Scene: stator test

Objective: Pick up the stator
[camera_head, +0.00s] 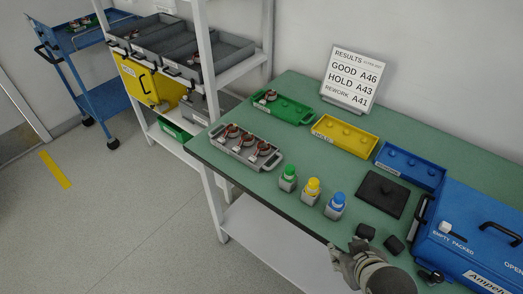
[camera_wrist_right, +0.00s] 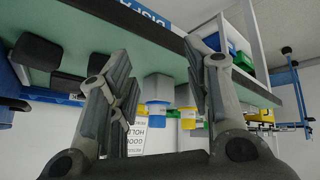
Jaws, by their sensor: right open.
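Several stators with copper-coloured parts (camera_head: 247,141) stand in a grey tray (camera_head: 276,162) at the left front of the green table. Another stator (camera_head: 268,96) sits in the green tray (camera_head: 295,112) behind it. My right gripper (camera_head: 349,254) is at the table's front edge, to the right of and well apart from the grey tray. In the right wrist view, whose picture is upside down, the gripper (camera_wrist_right: 158,62) has its fingers spread with nothing between them. No stator shows clearly there. My left gripper is not in view.
Green, yellow and blue-capped bottles (camera_head: 312,190) stand between the grey tray and my right gripper. A black pad (camera_head: 381,194), small black blocks (camera_head: 394,245) and a blue case (camera_head: 470,235) lie right. Yellow (camera_head: 345,135) and blue trays (camera_head: 410,166) line the back, near a results sign (camera_head: 351,77).

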